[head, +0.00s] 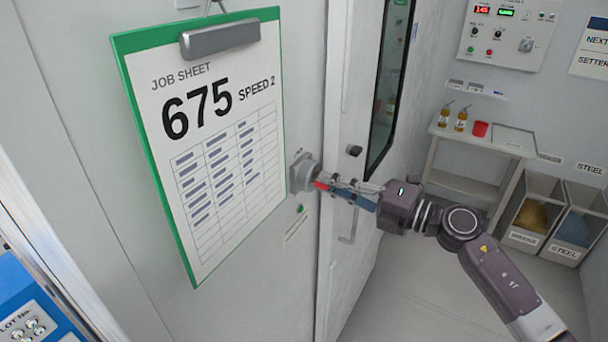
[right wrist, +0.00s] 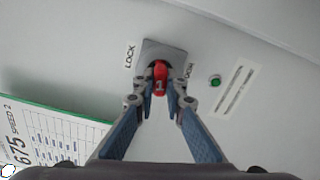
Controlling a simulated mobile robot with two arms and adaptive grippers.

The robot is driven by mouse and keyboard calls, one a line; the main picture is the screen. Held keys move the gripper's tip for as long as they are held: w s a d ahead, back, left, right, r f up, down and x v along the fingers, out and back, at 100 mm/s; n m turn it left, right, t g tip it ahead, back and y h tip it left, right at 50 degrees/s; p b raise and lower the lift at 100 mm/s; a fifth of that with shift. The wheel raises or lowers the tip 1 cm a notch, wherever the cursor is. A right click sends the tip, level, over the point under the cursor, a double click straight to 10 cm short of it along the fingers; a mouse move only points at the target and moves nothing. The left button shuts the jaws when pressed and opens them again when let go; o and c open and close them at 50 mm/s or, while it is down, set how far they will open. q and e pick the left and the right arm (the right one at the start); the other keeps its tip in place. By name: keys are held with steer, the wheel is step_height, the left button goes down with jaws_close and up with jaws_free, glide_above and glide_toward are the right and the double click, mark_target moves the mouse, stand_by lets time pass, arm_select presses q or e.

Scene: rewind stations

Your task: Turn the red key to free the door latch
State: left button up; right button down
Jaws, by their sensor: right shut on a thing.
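The red key (head: 321,185) sticks out of a grey lock plate (head: 303,171) on the wall beside the door (head: 340,120). My right gripper (head: 331,187) is shut on the key, with one finger on each side. In the right wrist view the red key (right wrist: 160,76) stands nearly upright in the picture between the fingertips. The lock plate (right wrist: 149,51) has "LOCK" printed at its left; the label at its right is hard to read. The fingers hide part of the plate. My left gripper is not in view.
A small green light (head: 300,208) sits below the lock. A job sheet on a green clipboard (head: 205,130) hangs close at the left. A handle (head: 350,228) is on the door. A bench (head: 475,140) and bins (head: 550,215) stand at the right; the floor between is clear.

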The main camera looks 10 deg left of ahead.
steer(key=m, duration=0.4)
steer(key=shift+s+f, duration=0.1)
steer(key=shift+f, duration=0.05)
steer(key=c, duration=1.9)
jaws_free()
